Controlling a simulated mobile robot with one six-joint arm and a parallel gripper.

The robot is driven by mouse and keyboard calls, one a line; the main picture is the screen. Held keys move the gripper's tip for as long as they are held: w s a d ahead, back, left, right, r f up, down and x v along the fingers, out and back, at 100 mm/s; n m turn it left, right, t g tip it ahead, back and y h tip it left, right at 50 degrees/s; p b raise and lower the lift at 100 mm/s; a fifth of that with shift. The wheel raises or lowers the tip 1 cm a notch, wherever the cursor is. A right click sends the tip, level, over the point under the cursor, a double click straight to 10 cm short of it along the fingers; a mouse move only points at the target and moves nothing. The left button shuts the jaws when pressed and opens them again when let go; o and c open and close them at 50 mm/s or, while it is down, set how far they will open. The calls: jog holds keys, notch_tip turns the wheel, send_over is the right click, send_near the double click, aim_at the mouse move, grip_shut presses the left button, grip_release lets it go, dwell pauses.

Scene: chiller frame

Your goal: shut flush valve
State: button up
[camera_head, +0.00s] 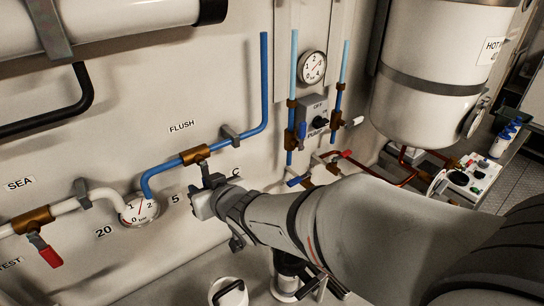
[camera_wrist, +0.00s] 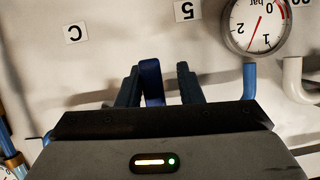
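The flush valve (camera_head: 195,154) is a brass-coloured body on the blue pipe, below the FLUSH label (camera_head: 181,127). My gripper (camera_head: 208,178) is just below and in front of it and hides its lever in the head view. In the wrist view, the blue lever (camera_wrist: 152,80) stands between the two dark fingers of my gripper (camera_wrist: 158,86). It is close to the left finger, and a gap shows to the right finger. The fingers are apart; whether the left one touches the lever I cannot tell.
A round gauge (camera_head: 139,208) sits left of my gripper where blue and white pipes meet. A red-handled valve (camera_head: 45,250) is farther left. Right of my gripper are a pump switch box (camera_head: 313,116), other valves and a white tank (camera_head: 424,70). My arm covers the lower right.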

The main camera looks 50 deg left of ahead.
jog(key=shift+o, duration=0.6)
jog(key=shift+w, duration=0.1)
jog(key=shift+d, duration=0.1)
jog(key=b+v, duration=0.1)
jog(key=v, duration=0.6)
jog(key=shift+d+r, duration=0.2)
jog(key=shift+d, duration=0.15)
